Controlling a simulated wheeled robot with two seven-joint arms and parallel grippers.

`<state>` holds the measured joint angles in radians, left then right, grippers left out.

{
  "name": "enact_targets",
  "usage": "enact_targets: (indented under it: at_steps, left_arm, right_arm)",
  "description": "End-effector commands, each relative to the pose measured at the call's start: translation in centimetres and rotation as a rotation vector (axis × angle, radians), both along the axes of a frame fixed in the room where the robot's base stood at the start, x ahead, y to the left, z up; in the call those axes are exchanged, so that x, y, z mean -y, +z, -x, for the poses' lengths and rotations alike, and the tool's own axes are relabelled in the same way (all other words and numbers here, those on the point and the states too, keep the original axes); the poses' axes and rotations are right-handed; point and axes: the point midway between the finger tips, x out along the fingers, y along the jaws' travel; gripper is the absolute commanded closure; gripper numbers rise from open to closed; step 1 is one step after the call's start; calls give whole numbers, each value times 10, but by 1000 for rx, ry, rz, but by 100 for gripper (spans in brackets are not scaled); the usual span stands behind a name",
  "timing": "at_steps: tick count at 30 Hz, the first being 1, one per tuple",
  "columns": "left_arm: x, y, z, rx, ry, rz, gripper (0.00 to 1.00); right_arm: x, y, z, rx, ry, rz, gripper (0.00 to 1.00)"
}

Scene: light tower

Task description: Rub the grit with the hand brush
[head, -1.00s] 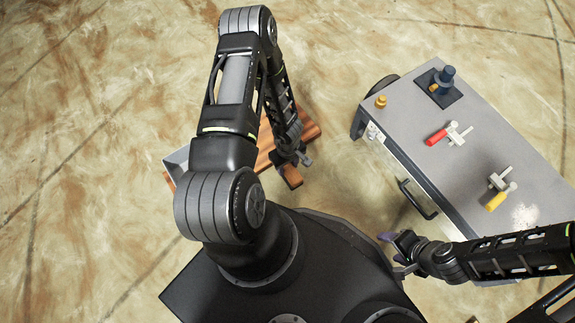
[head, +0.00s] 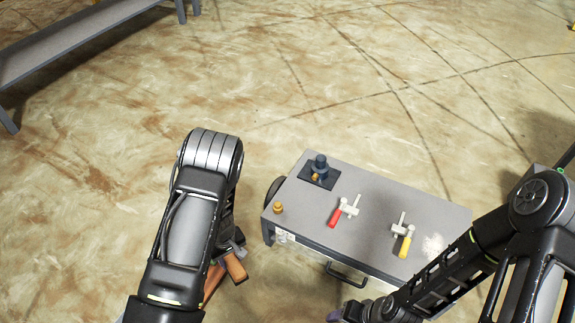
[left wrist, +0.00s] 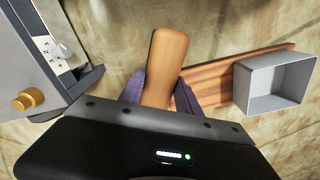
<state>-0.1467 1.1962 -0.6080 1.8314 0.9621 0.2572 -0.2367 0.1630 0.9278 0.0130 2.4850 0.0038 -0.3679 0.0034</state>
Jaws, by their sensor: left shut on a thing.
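The hand brush shows as a tan wooden handle in the left wrist view (left wrist: 167,60) and in the head view (head: 236,267). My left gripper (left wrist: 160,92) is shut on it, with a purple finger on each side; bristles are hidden. My left arm covers most of this gripper in the head view. The grit (head: 432,245) is a pale speckled patch on the right end of the grey cart top (head: 375,239), well away from the brush. My right gripper (head: 338,314) is at the bottom edge near the cart's front, partly cut off; its opening is unclear.
On the cart are a dark post on a plate (head: 320,170), a brass knob (head: 278,207), a red-handled clamp (head: 336,216) and a yellow-handled clamp (head: 405,246). A wooden board (left wrist: 215,78) and an open grey box (left wrist: 272,82) lie beside the held brush. Open floor surrounds the cart.

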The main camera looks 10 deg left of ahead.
Motion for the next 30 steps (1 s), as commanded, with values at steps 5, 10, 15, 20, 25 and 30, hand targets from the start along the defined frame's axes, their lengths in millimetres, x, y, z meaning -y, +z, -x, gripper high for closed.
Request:
enact_targets:
  at_steps: [5, 10, 15, 20, 25, 30]
  left_arm:
    - [28, 130, -33, 6, -253, 0, 98]
    - [53, 236, -49, 6, -475, 0, 98]
    - [72, 331, -54, 5, -654, 0, 98]
    - [81, 387, -52, 1, -755, 1, 98]
    - [84, 408, -51, -1, -797, 0, 98]
    - [84, 408, -50, -1, -800, 0, 98]
  right_arm:
    - [-4, 77, 5, -9, 10, -6, 41]
    - [-7, 131, 9, -16, 20, -11, 41]
    - [-10, 177, 12, -22, 27, -16, 41]
    - [-12, 201, 14, -25, 31, -19, 41]
    - [-12, 209, 15, -27, 33, -20, 41]
    - [-12, 207, 15, -27, 33, -20, 41]
